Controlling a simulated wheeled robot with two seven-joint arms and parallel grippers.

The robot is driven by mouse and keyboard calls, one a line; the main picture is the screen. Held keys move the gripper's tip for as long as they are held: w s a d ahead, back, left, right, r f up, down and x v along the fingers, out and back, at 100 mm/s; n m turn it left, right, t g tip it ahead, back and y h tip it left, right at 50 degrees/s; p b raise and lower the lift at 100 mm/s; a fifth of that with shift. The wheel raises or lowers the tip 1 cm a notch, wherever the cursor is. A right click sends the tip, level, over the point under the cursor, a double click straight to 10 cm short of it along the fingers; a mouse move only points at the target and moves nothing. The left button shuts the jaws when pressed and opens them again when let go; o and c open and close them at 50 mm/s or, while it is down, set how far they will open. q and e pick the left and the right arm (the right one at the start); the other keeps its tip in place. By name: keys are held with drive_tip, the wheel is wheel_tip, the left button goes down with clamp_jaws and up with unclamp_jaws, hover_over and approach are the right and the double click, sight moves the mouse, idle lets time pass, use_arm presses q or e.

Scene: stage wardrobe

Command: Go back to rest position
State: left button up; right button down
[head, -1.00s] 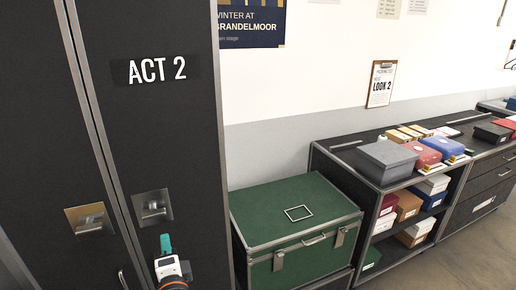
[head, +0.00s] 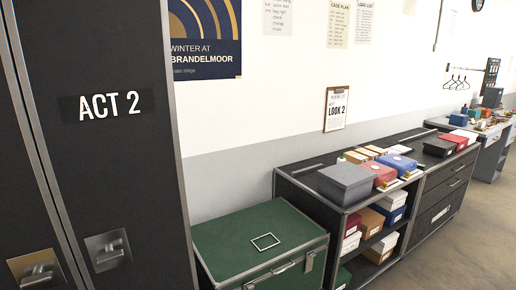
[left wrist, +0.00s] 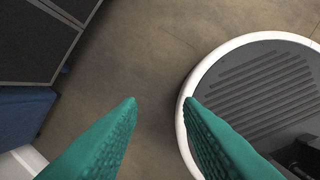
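My left gripper (left wrist: 160,104) shows in the left wrist view as two green fingers. They are apart with nothing between them, above bare floor and the edge of my round base. The left gripper is out of the head view. My right gripper is in neither view.
A black cabinet marked ACT 2 (head: 150,150) stands at the left with its doors closed. A green trunk (head: 225,235) stands beside it. A shelf unit with boxes and a drawer unit (head: 440,195) run along the wall. Open floor (head: 475,230) lies at the right.

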use_arm(q)
drive_tip(key=s+a+f+n+g, duration=0.1)
drive_tip(key=s+f+n, duration=0.1)
drive_tip(key=s, duration=0.8)
drive_tip(key=shift+f+g, duration=0.35)
drive_tip(key=shift+g, duration=0.05)
drive_tip(key=shift+a, duration=0.1)
